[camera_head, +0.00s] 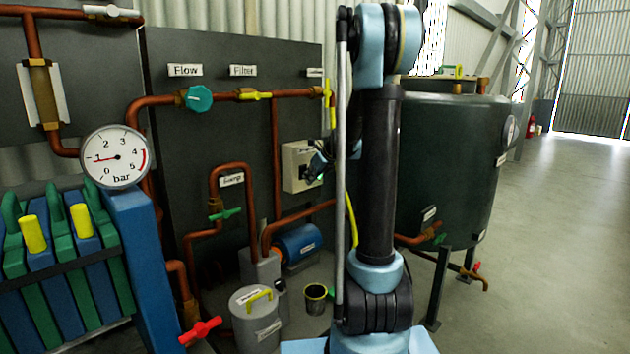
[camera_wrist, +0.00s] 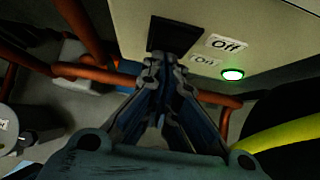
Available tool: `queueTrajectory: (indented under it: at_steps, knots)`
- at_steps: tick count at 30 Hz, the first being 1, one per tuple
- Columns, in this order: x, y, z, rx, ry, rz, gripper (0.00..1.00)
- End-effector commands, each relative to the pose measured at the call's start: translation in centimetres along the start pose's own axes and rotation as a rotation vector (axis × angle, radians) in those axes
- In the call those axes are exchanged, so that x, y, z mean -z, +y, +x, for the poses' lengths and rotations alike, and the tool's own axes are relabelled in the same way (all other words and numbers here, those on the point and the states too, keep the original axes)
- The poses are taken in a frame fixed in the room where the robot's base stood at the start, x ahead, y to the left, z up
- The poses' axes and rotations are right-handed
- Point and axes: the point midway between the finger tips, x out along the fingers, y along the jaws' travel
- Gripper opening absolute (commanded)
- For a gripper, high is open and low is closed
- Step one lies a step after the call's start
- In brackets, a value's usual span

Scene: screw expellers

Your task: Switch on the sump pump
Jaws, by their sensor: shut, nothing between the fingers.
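A pale switch box (camera_head: 297,166) is on the dark panel, with a small label that is partly hidden by my gripper (camera_head: 318,168). In the wrist view the box face (camera_wrist: 130,22) fills the top. It bears a dark switch piece (camera_wrist: 174,33), an "Off" label (camera_wrist: 226,43), a fainter label that seems to read "On" (camera_wrist: 205,62), and a green lit lamp (camera_wrist: 232,74). My gripper's shut, empty fingers (camera_wrist: 168,66) are at the lower edge of the dark piece. I cannot tell if they touch it. The switch's position is unclear. A "Sump" label (camera_head: 232,180) marks pipework to the left.
A blue pump (camera_head: 300,244) lies low below the box. Copper pipes (camera_head: 276,150) run beside it. A yellow-handled valve (camera_head: 328,93) is above. A large dark green tank (camera_head: 460,150) stands at right. A grey canister (camera_head: 255,318) and a small cup (camera_head: 316,298) stand on the floor.

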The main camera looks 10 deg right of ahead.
Motion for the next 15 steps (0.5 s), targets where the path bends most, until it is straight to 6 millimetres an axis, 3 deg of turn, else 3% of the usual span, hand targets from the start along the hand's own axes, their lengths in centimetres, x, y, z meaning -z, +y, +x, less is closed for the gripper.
queueTrajectory:
  at_steps: [15]
  knots:
    - [-1.1,-0.1,-1.1,0.001,-0.002,0.002,0.0]
